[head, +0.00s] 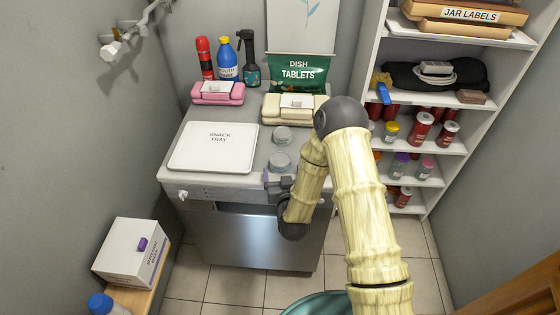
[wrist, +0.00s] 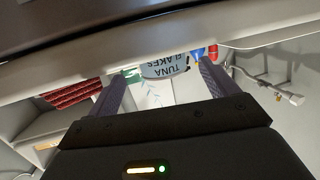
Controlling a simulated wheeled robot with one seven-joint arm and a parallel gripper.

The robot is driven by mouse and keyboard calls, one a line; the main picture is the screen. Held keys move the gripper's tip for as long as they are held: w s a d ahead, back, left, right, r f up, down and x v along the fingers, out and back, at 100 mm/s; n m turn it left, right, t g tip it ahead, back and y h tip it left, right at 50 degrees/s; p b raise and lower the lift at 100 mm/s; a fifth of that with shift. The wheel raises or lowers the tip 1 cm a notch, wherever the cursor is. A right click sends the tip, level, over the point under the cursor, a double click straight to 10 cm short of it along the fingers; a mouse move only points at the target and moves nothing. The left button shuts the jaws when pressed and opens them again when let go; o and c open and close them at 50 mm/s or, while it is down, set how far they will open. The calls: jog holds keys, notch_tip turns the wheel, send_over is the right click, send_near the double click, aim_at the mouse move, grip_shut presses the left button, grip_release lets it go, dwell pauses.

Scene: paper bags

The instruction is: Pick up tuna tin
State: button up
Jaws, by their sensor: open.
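The tuna tin (wrist: 165,69) shows in the wrist view with its "TUNA FLAKES" label upside down. It appears between and beyond the fingers of my gripper (wrist: 162,78), which are spread apart with no visible contact. In the head view, a round grey-lidded tin (head: 280,161) stands near the counter's front edge, just beyond my gripper (head: 279,180). It appears to be the tuna tin, though its label cannot be read there. My gripper is open and empty, low at the counter's front edge, partly hidden by my arm.
A second grey-lidded tin (head: 283,134) stands close behind. The white snack tray (head: 214,147) lies to the left. A cream carton pack (head: 284,111), a pink pack (head: 218,94), a green dish tablets bag (head: 298,74) and bottles (head: 227,61) stand behind. Shelves (head: 437,145) rise at right.

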aim_at(282, 168)
jog(key=shift+x, duration=1.2)
jog(key=shift+w+p, duration=0.35)
jog(key=shift+w, duration=0.05)
jog(key=p+x, duration=0.1)
jog(key=x, duration=0.3)
jog(key=shift+w+a+f, duration=0.1)
jog(key=shift+w+a, duration=0.1)
jog(key=shift+w, duration=0.05)
jog(key=shift+s, duration=0.25)
jog(key=shift+w, duration=0.1)
jog(key=c, duration=1.2)
jog(key=shift+o, duration=0.2)
